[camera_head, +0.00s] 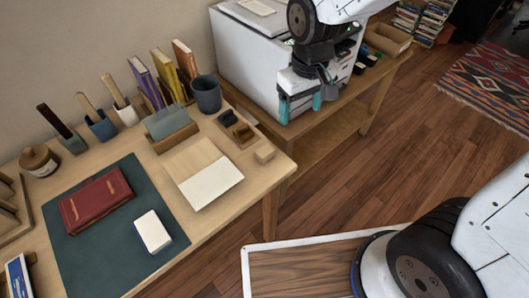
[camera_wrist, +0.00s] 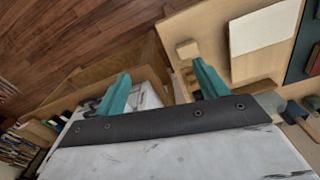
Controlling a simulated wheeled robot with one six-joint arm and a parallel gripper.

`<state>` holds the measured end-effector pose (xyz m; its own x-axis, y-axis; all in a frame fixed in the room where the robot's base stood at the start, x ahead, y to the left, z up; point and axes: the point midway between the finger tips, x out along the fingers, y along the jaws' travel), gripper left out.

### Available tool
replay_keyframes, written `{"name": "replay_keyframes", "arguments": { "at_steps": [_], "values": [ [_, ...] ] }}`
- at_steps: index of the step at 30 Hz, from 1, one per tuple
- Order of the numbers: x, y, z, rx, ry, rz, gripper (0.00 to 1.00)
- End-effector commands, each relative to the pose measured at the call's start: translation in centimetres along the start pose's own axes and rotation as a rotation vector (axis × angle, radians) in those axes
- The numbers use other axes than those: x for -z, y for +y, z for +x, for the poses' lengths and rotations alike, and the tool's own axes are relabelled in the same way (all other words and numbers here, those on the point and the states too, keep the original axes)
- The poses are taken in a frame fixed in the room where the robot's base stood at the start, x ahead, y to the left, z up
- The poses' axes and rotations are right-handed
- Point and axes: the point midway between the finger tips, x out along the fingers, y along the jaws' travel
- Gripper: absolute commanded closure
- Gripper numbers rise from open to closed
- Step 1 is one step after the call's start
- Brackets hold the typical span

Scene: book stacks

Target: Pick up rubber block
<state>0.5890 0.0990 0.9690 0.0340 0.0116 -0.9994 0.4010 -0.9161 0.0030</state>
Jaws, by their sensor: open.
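A small tan block (camera_head: 264,155), which looks like the rubber block, sits near the right front corner of the light wooden desk (camera_head: 225,215). It also shows in the wrist view (camera_wrist: 187,49), just beyond the right teal finger. My gripper (camera_head: 300,103) is open and empty, its teal fingers spread. It hangs in front of the white box, to the right of and apart from the block. In the wrist view my gripper (camera_wrist: 161,70) has nothing between its fingers.
Beside the block are a small wooden tray (camera_head: 243,135) with dark items, a folder with white paper (camera_head: 212,185) and a dark cup (camera_head: 206,94). A white box (camera_head: 245,60) stands on a lower side table (camera_head: 345,120). A red book (camera_head: 97,200) lies on a green mat.

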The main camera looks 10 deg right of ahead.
Motion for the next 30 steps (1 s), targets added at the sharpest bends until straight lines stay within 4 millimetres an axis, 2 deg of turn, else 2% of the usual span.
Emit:
{"name": "replay_keyframes", "arguments": {
  "at_steps": [1, 3, 6, 9, 15, 23, 30],
  "values": [
    [1.2, -1.3, 2.2, 0.002, -0.017, -0.04, 0.27],
    [2.4, -2.7, 4.7, 0.004, -0.025, -0.082, 0.27],
    [3.6, -4.4, 7.6, 0.005, -0.032, -0.13, 0.27],
    [4.4, -5.5, 9.7, 0.006, -0.034, -0.162, 0.27],
    [4.7, -6.3, 11.9, 0.006, -0.038, -0.183, 0.27],
    [4.8, -6.2, 14.8, 0.006, -0.039, -0.182, 0.27],
    [5.0, -6.0, 18.2, 0.006, -0.038, -0.182, 0.27]
  ]
}}
